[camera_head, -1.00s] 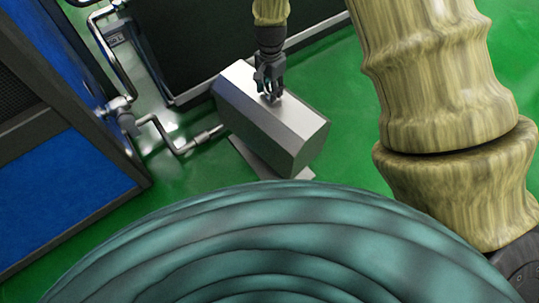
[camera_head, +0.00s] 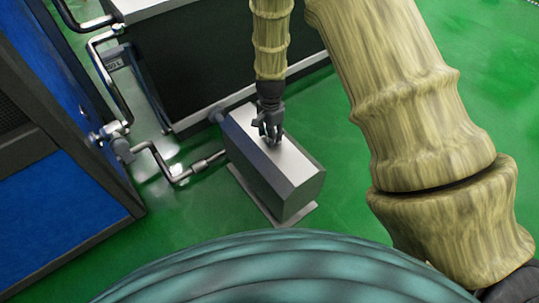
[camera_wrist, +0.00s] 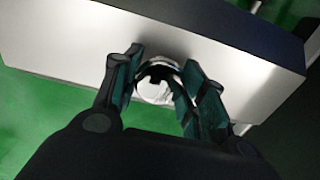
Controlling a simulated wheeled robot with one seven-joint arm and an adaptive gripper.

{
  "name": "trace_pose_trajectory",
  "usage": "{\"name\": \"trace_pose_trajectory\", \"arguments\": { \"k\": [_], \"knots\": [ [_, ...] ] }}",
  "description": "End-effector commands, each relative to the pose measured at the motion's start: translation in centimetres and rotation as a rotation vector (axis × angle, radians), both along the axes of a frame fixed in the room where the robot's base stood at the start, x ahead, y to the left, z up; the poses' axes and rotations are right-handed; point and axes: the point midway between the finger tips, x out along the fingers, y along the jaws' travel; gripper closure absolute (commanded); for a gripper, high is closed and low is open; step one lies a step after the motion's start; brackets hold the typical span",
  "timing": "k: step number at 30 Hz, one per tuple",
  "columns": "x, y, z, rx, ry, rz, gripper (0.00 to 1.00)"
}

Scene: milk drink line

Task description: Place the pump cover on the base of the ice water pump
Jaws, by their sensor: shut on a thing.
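The pump cover (camera_head: 292,165) is a long grey metal box with bevelled edges. In the head view it sits over the flat grey base plate (camera_head: 291,219), whose edge shows beneath its near end. I cannot tell if the cover touches the base all round; the far side is hidden. My gripper (camera_head: 268,138) is above the cover's top, shut on its round knob. In the wrist view the bright knob (camera_wrist: 158,86) lies between my fingers (camera_wrist: 160,88), with the cover's top (camera_wrist: 80,38) behind it.
A grey pipe (camera_head: 165,165) with bends runs from the blue cabinet (camera_head: 60,215) towards the cover's left side. A large dark tank or box (camera_head: 215,65) stands just behind. Green floor (camera_head: 345,130) is open on the right.

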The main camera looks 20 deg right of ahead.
Motion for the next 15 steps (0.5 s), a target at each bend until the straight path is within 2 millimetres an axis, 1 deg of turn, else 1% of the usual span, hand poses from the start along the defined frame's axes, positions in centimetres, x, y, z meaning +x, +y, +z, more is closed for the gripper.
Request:
{"name": "trace_pose_trajectory", "arguments": {
  "k": [1,4,6,11,15],
  "knots": [
    [0.0,0.0,-1.2,0.001,0.0,0.0,1.0],
    [0.0,0.0,-2.6,0.0,-0.001,-0.001,1.0],
    [0.0,0.0,-3.2,0.0,-0.001,-0.001,1.0],
    [0.0,0.0,-3.9,0.0,0.0,0.0,1.0],
    [0.0,0.0,-5.2,0.0,0.0,0.0,1.0]
  ]
}}
